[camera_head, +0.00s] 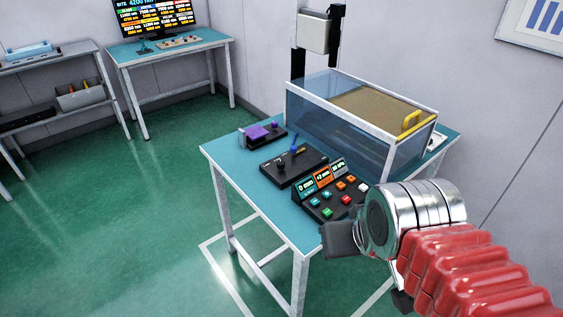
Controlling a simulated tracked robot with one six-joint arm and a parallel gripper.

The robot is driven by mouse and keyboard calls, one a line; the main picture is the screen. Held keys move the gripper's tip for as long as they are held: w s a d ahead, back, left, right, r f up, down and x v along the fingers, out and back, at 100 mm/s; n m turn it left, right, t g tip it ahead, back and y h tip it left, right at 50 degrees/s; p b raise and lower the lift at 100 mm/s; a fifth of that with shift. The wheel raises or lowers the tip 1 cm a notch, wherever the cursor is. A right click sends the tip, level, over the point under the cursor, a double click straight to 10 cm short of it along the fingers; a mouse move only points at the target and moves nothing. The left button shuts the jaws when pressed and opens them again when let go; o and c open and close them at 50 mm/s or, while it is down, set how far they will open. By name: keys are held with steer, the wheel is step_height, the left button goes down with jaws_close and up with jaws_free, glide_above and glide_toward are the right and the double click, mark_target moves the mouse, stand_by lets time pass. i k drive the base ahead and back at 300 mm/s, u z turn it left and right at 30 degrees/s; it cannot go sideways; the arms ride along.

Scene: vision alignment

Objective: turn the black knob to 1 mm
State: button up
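A small black knob (281,167) stands on a low black box (300,170) on the teal-topped table. Scale markings beside it are too small to read, so I cannot tell its setting. A blue lever (295,147) rises at the back of the same box. My gripper (341,239) is at the table's front right edge, to the right of and nearer than the knob, and apart from it. One dark finger part shows clearly. The rest is largely hidden by my silver wrist, so its opening is unclear. Nothing is seen held.
A button panel (331,190) with small displays sits between the knob box and my gripper. A purple-topped device (262,133) is behind left. A clear-walled case (335,130) with a yellow handle fills the table's back. Green floor (150,230) is open at left.

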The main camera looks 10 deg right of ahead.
mark_target(280, 163)
steer(key=z, duration=1.15)
steer(key=k, duration=0.55)
steer(key=u, duration=1.05)
steer(key=i, duration=1)
steer(key=u, duration=0.05)
